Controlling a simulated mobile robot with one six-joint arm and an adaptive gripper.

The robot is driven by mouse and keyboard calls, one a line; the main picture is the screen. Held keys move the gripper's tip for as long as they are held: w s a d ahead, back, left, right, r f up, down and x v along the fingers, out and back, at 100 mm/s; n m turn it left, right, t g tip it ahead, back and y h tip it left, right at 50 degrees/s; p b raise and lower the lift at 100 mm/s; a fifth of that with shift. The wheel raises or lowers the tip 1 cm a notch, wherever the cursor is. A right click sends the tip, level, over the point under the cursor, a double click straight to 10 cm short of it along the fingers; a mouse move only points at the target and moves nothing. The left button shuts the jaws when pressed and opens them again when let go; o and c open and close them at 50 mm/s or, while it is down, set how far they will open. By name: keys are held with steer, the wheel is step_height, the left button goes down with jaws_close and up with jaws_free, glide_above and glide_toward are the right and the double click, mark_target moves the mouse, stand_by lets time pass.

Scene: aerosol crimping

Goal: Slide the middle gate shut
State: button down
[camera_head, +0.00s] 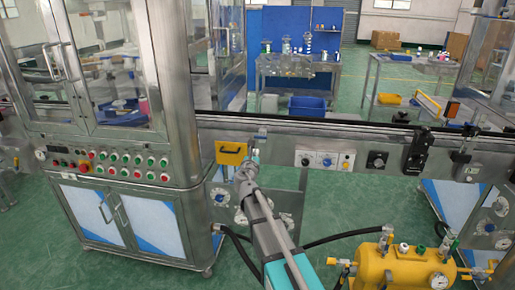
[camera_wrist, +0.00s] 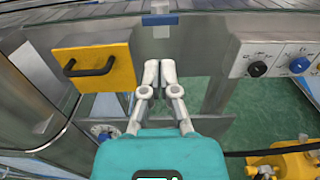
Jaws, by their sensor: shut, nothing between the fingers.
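A yellow panel (camera_head: 231,153) with a dark handle is on the steel front of the line, right of the cabinet. It also shows in the wrist view (camera_wrist: 118,70), left of my fingers. I cannot tell whether this panel is the middle gate. My gripper (camera_head: 253,158) is just right of the panel, its fingers close together and empty. In the wrist view the fingertips (camera_wrist: 160,68) point at the steel front with a small visible gap to the panel's right edge. A small blue and grey piece (camera_wrist: 160,18) sits at the conveyor edge beyond the fingertips; it may be a gate part.
A glass-doored cabinet with buttons (camera_head: 115,168) stands left. A knob panel (camera_head: 325,160) and black fixtures (camera_head: 418,152) are along the front to the right. A yellow tank (camera_head: 402,268) and black hoses (camera_head: 345,236) are at lower right. Green floor is open below.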

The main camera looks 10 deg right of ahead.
steer(key=shift+v, duration=1.6)
steer(key=s+d+f+m+g+h, duration=0.2)
steer(key=s+d+f+m+g, duration=1.05)
steer(key=m, duration=0.65)
steer(key=s+a+f+m+g+y, duration=0.1)
steer(key=s+a+f+m+y, duration=0.25)
steer(key=s+m, duration=0.55)
steer(key=s+a+f+m+g+y, duration=0.3)
steer(key=s+a+m+g+y, duration=0.1)
steer(key=s, duration=0.6)
step_height(320, 180, up, 14)
steer(key=p, duration=1.4)
steer(key=shift+w+r, duration=0.15)
steer(key=shift+w, duration=0.15)
steer(key=c, duration=1.4)
jaws_free()
steer(key=shift+d, duration=0.15)
